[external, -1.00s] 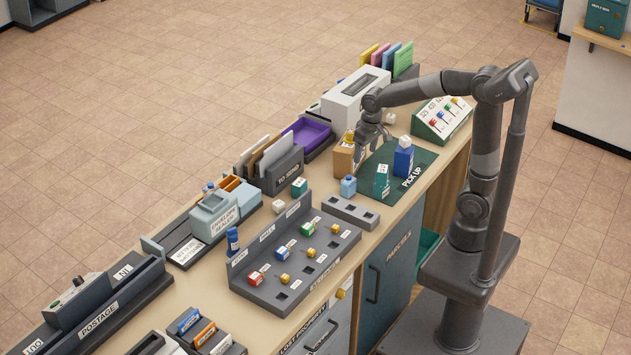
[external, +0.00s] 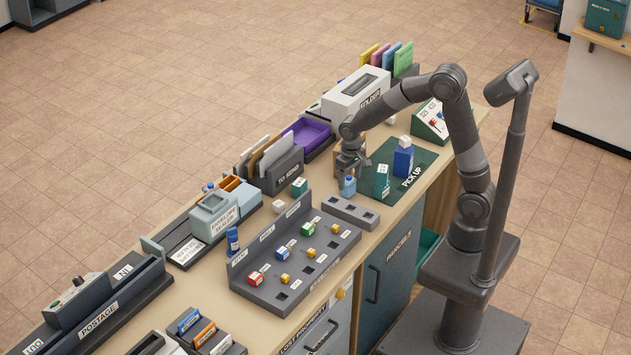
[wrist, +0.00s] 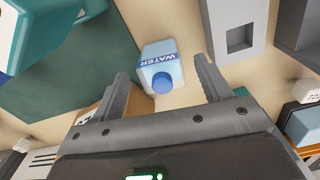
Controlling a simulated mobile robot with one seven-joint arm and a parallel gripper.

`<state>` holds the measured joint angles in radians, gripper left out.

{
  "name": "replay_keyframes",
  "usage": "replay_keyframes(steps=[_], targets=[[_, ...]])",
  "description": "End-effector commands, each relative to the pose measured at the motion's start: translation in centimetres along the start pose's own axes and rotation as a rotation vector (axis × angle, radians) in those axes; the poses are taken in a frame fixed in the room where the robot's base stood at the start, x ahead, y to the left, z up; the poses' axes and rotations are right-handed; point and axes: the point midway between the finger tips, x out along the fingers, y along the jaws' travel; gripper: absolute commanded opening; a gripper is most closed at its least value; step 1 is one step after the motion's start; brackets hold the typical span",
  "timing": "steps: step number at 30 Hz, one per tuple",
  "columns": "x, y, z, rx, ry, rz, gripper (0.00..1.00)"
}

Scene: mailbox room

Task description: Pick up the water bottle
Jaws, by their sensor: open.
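The water bottle (external: 348,187) is a small light-blue bottle standing on the counter, left of the green pick-up mat. In the wrist view the bottle (wrist: 161,66) shows its blue cap and a blue WATER label. My gripper (external: 352,168) is just above the bottle in the external view. In the wrist view my gripper (wrist: 160,85) is open, with one finger on each side of the bottle's cap and a gap to both. It holds nothing.
The green mat (external: 419,160) carries a teal carton (external: 382,181) and a blue carton (external: 403,161) right of the bottle. A grey slotted block (external: 350,212) lies close in front. A brown box (external: 344,160) stands behind, partly hidden by my gripper.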

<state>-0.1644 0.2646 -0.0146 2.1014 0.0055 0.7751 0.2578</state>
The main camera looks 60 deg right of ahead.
Motion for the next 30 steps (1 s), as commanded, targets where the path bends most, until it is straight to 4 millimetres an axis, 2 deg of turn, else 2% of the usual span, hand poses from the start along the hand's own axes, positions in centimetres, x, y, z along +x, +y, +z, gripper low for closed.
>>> replay_keyframes(steps=[7,16,30], targets=[[3.3,-0.2,-0.3,0.000,-0.003,0.000,0.71],[3.7,-0.2,-0.3,0.000,0.000,-0.001,0.70],[3.6,-0.2,-0.3,0.000,0.000,0.000,0.32]])
